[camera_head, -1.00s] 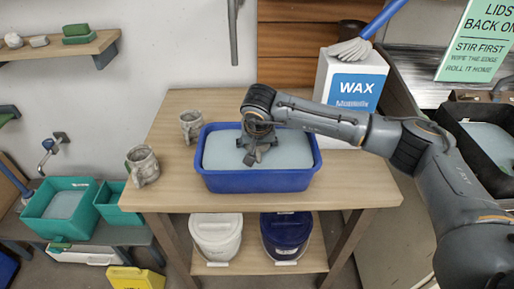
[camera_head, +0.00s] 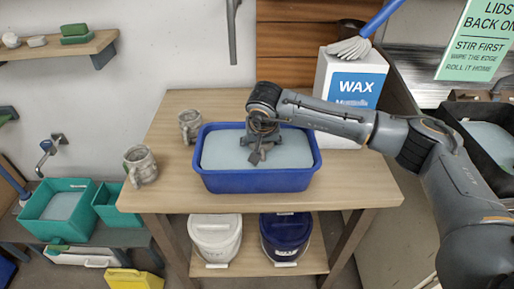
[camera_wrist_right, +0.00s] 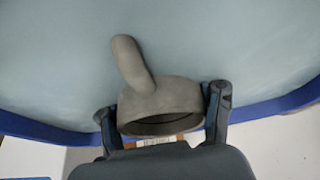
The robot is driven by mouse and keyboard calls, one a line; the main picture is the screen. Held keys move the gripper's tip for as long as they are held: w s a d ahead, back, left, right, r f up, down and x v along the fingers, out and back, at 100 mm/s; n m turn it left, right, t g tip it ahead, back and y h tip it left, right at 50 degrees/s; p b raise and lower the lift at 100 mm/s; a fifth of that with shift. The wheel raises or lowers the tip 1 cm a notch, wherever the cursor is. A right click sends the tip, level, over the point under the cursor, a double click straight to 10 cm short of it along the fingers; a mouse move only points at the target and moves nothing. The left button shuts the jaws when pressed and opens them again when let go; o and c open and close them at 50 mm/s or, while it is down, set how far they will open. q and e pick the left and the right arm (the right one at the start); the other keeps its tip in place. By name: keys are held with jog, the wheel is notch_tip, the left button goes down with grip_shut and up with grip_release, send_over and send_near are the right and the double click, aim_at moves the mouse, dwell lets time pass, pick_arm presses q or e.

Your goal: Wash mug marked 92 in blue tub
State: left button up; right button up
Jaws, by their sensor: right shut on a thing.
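The blue tub (camera_head: 258,180) stands on the wooden table, filled with pale grey-blue liquid. My right gripper (camera_head: 262,150) is over the middle of the tub, pointing down. In the right wrist view my right gripper (camera_wrist_right: 165,120) is shut on a grey-brown mug (camera_wrist_right: 160,103), one finger on each side. The mug's handle points up in that view, over the liquid. Its lower part may be in the liquid; I cannot tell how deep. No number is readable on it. In the head view the gripper mostly hides the mug. My left gripper is not in view.
Two other mottled mugs stand left of the tub, one at the front left (camera_head: 141,165) and one farther back (camera_head: 190,126). A white WAX box (camera_head: 350,82) stands behind right. A white bucket (camera_head: 215,238) and a dark blue bucket (camera_head: 286,238) sit on the lower shelf.

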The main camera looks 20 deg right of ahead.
jog(key=shift+a, duration=0.2)
jog(key=shift+a, duration=1.1)
jog(key=shift+d+b, duration=0.2)
jog(key=shift+b, duration=0.1)
jog(key=shift+d, duration=1.1)
jog(key=shift+a, duration=0.15)
jog(key=shift+a+b, duration=0.45)
jog(key=shift+a, duration=0.7)
